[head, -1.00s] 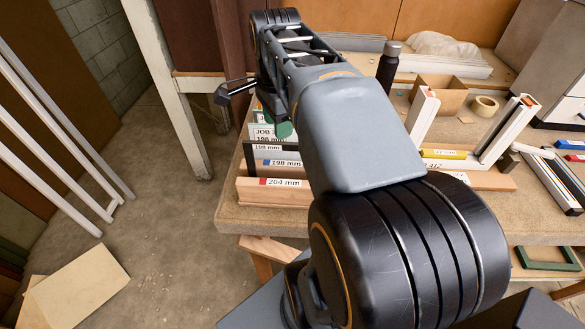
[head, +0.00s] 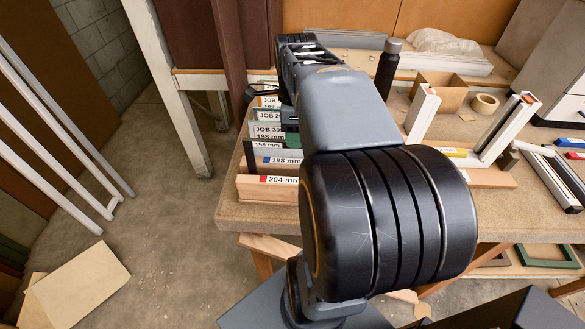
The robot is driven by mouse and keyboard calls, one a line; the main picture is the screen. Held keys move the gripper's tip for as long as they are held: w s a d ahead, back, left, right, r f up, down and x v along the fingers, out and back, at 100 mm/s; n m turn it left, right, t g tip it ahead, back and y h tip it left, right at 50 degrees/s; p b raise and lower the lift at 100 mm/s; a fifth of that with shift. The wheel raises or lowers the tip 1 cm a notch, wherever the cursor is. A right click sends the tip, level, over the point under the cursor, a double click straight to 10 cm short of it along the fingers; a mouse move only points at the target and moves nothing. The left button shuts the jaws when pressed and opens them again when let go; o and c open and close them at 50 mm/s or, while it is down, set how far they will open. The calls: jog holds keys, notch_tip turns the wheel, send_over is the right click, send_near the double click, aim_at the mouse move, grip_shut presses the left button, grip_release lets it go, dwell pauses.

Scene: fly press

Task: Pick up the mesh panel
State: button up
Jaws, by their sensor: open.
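I cannot make out a mesh panel for certain. A rack (head: 228,214) on the bench holds several upright panels, with labels reading JOB 30, 198 mm and 204 mm. A thin black-edged panel (head: 249,156) stands among them; its face is mostly hidden, so I cannot tell whether it is mesh. My gripper (head: 264,92) is over the back part of the rack, partly hidden behind my own arm. It is open, and I see nothing held in it. My arm covers the right side of the rack.
A dark bottle (head: 388,68), a cardboard box (head: 440,92) and a tape roll (head: 485,104) stand right of my arm. White profiles (head: 505,130) lie farther right. A pale bench leg (head: 168,95) stands left. The floor (head: 165,235) between rack and leaning white bars is mostly clear.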

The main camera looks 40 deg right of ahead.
send_over(293, 169)
jog(key=shift+w+f, duration=0.1)
jog(key=shift+f, duration=2.4)
jog(key=shift+c, duration=0.3)
grip_shut()
